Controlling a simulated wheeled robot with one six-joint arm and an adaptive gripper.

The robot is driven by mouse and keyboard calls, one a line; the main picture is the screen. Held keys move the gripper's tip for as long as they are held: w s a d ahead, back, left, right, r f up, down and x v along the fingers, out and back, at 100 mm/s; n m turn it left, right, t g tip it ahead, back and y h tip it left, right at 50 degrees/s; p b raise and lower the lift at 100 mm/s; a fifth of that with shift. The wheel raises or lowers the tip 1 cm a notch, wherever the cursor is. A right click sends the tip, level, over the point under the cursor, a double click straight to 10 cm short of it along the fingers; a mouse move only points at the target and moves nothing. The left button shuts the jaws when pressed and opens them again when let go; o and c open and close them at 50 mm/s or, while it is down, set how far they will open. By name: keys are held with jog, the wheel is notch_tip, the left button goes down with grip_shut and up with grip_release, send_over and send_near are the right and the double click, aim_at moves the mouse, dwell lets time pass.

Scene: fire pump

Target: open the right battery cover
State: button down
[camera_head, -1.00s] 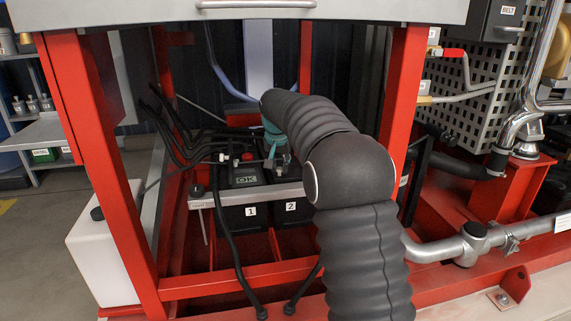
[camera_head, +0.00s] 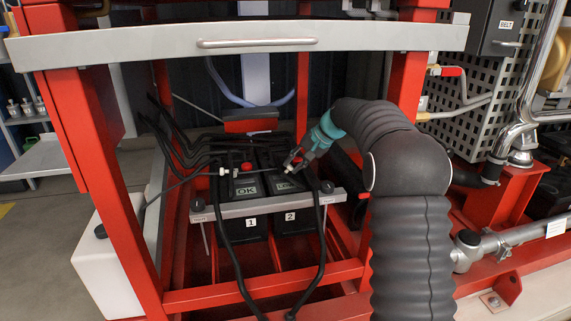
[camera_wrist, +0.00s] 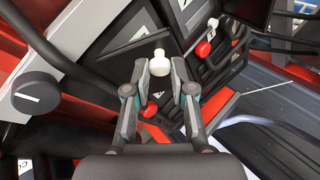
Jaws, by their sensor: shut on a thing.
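Two black batteries stand side by side in the red frame. The left battery (camera_head: 243,225) is labelled 1 and has a display reading OK. The right battery (camera_head: 288,218) is labelled 2; its top is partly hidden by my gripper. My gripper (camera_head: 291,166) reaches in from the right above the right battery's top. In the wrist view my gripper (camera_wrist: 159,75) is shut on a small white knob (camera_wrist: 158,60), one fingertip on each side. Whether the cover is raised cannot be told. Red caps (camera_wrist: 203,48) show near the fingers.
A grey bar (camera_head: 262,206) with a black knob (camera_head: 327,187) crosses the battery fronts. Black cables (camera_head: 236,262) hang in front and bunch at the left. Red posts (camera_head: 135,240) flank the opening. A grey drawer front (camera_head: 380,38) overhangs it.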

jog(key=shift+d+r+y, duration=0.1)
jog(key=shift+d+y, duration=0.1)
jog(key=shift+y, duration=0.2)
jog(key=c, duration=1)
grip_release()
jog(key=shift+r, duration=0.1)
notch_tip(320, 180, up, 10)
jog(key=shift+f, duration=0.1)
